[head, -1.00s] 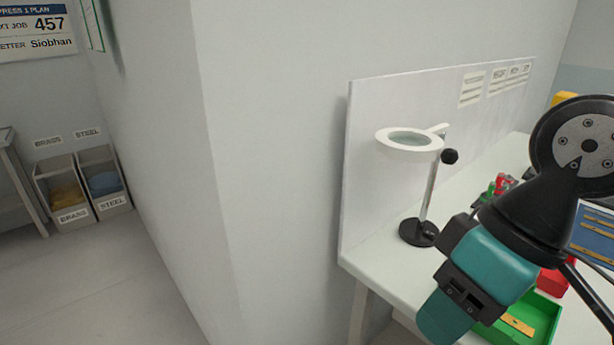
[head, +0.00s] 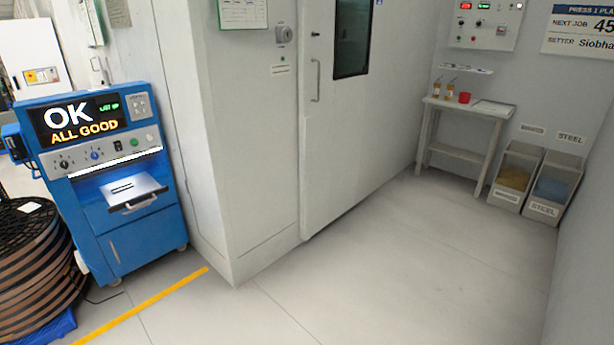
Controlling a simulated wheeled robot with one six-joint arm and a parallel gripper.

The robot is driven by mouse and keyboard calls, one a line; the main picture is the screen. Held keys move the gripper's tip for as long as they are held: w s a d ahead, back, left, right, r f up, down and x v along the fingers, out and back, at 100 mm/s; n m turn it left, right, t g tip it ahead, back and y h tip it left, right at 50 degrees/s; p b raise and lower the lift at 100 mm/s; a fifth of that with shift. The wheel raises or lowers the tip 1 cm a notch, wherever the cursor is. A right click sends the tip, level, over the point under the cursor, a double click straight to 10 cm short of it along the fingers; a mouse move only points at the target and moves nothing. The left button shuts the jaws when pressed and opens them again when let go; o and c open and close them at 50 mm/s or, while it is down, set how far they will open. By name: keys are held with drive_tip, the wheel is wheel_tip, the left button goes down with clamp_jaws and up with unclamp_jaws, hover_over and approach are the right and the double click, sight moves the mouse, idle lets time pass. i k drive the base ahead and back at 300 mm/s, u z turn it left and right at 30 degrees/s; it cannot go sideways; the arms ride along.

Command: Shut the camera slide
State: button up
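A blue inspection cabinet (head: 108,180) stands at the left in the head view, with a screen (head: 85,118) that reads "OK" and "ALL GOOD". Below its control panel is a lit opening. My gripper and arm are not in this view.
A stack of dark reels (head: 30,265) stands left of the cabinet. A wall corner and a grey sliding door (head: 350,130) are right of it. A small table (head: 465,120) and two scrap bins (head: 530,185) stand at the back right. The floor (head: 400,260) in front is clear.

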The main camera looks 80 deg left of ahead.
sight(128, 192)
drive_tip(key=u, duration=2.35)
drive_tip(key=i, duration=0.85)
drive_tip(key=u, duration=1.95)
drive_tip(key=i, duration=1)
drive_tip(key=z, duration=0.15)
